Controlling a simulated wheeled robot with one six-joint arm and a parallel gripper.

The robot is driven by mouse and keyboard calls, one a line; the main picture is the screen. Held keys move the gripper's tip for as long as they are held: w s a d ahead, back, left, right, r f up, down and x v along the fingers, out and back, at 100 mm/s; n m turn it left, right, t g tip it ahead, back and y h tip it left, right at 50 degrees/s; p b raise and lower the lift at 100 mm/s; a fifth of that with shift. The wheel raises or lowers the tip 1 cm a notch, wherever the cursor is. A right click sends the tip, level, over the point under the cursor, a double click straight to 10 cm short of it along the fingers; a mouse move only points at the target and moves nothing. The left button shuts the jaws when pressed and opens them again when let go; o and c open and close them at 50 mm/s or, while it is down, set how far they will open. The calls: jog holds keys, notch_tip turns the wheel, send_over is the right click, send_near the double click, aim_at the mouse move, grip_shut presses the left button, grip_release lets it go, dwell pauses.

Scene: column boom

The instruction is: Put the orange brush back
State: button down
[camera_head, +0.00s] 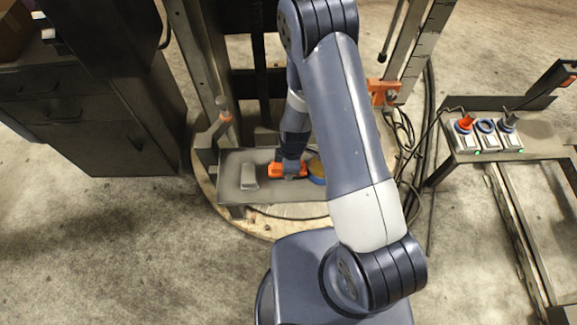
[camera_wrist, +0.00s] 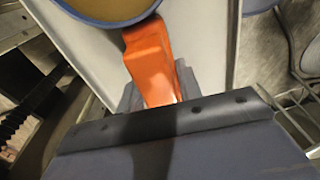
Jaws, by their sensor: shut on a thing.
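The orange brush (camera_head: 280,170) is at the end of my arm, over or in a grey tray (camera_head: 233,196) at the foot of the column. In the wrist view the orange brush (camera_wrist: 150,58) runs up from between the jaws of my gripper (camera_wrist: 160,92). My gripper (camera_head: 292,170) is shut on it. The far end of the brush lies close beside a blue round tin (camera_wrist: 148,14) with yellowish contents. I cannot tell whether the brush touches the tray floor or the tin.
The tin (camera_head: 317,172) is partly hidden behind my arm. A light grey block (camera_head: 248,177) lies in the tray's left part. A side bench (camera_head: 450,157) at right bears several small holders with orange, blue and grey pieces. Cables (camera_head: 402,150) hang right of the column. A dark cabinet (camera_head: 110,120) stands left.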

jog(key=shift+f, duration=0.1)
jog(key=c, duration=1)
grip_release()
jog(key=shift+o, duration=0.2)
jog(key=r, duration=0.8)
jog(key=d+r+b, duration=0.1)
jog(key=r, duration=0.3)
jog(key=shift+r, duration=0.1)
jog(key=shift+r, duration=0.1)
